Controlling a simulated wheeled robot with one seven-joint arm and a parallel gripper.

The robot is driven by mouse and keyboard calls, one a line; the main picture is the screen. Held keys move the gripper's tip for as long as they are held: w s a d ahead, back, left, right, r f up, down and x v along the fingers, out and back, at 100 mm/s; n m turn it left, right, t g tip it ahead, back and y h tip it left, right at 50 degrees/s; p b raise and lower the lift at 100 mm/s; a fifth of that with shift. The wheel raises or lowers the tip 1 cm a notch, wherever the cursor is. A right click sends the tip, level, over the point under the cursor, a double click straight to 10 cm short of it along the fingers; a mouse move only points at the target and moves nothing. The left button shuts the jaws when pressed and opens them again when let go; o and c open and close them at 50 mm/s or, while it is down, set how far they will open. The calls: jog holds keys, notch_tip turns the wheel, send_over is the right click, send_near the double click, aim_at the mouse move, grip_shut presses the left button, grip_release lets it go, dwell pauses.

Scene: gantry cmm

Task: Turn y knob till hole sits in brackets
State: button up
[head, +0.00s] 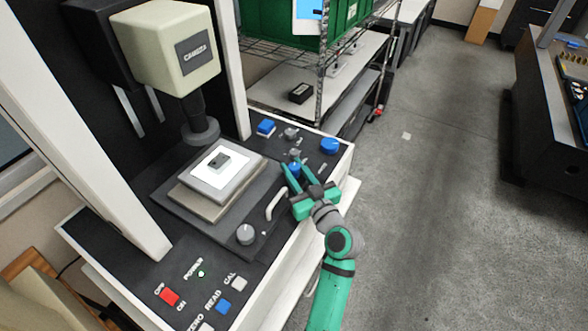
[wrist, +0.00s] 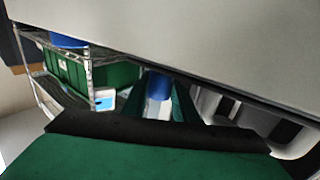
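My gripper (head: 301,167) reaches over the front right of the machine's dark panel. Its two green fingers are spread, one on each side of a small blue knob (head: 294,171). In the wrist view a blue cylinder (wrist: 159,84) shows between the green fingers; I cannot tell if they touch it. No label reads on this knob. A small dark part (head: 219,160) lies on the lit white plate (head: 204,181) of the stage, under the camera head (head: 170,50). Its hole is too small to make out clearly. No brackets are readable.
A grey knob (head: 245,234) and a pale handle (head: 276,204) stand on the panel's front. A larger blue knob (head: 330,146) sits to the right of my gripper. A wire shelf with a green crate (head: 270,22) stands behind. The floor to the right is clear.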

jog(key=c, duration=0.3)
jog(key=shift+c, duration=0.2)
jog(key=n+g+y, duration=0.4)
jog(key=y, duration=0.1)
jog(key=shift+d+r+n+y, duration=0.1)
jog(key=shift+n+y, duration=0.2)
jog(key=shift+y, duration=0.1)
jog(key=n+g+y, duration=0.2)
jog(key=g, duration=0.1)
jog(key=n+g+y, duration=0.2)
jog(key=n+g, duration=0.1)
jog(key=g, duration=0.1)
jog(key=o, duration=0.8)
